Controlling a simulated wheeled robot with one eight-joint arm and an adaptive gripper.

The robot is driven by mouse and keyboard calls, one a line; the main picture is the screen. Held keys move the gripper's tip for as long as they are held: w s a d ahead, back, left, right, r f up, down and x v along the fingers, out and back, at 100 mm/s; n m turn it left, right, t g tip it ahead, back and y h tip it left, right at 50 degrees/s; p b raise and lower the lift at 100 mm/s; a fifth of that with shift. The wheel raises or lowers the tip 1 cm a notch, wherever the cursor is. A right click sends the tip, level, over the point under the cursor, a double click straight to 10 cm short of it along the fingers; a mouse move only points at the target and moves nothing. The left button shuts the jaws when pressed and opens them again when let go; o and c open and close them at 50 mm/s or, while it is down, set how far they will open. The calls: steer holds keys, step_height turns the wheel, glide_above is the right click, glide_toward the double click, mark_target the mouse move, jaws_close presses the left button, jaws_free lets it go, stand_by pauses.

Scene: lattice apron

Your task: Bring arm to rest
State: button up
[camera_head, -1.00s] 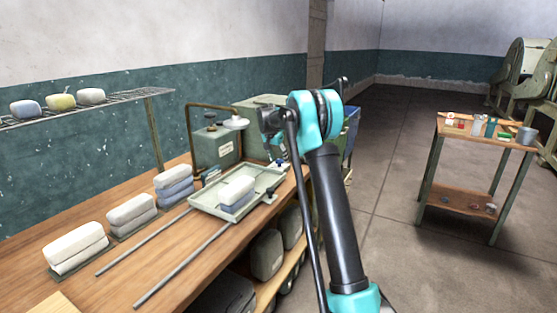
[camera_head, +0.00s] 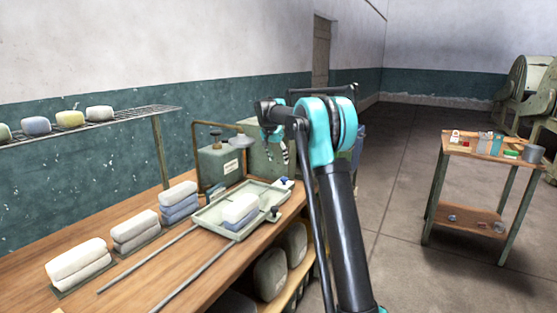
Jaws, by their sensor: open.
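My arm rises from the bottom of the head view, right of the wooden workbench (camera_head: 150,255), and bends at a teal joint near the middle. My gripper (camera_head: 282,158) hangs beyond that joint, small and partly hidden by my own arm. Its fingers point down, apart and empty, in front of the green containers at the back of the bench. It is above and beyond the metal tray (camera_head: 262,190), which holds a white block on a blue-grey block (camera_head: 240,208). The gripper touches nothing that I can see.
Several stacked block pairs (camera_head: 78,258) stand along the bench, beside two metal rails. A wire shelf (camera_head: 130,116) with rounded blocks is on the left wall. A small table (camera_head: 480,150) with items stands right; open floor lies between.

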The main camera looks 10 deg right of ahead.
steer(key=s+d+f+n+y, duration=0.1)
steer(key=s+f, duration=0.6)
steer(key=s, duration=1)
steer(key=s+d+f+n+y, duration=0.1)
steer(key=s+d+f+n, duration=0.3)
steer(key=s, duration=1.3)
steer(key=s+d+f+n, duration=0.2)
steer(key=s+f, duration=0.8)
steer(key=s, duration=0.8)
steer(key=shift+d+t+y, duration=0.3)
steer(key=shift+y, duration=0.1)
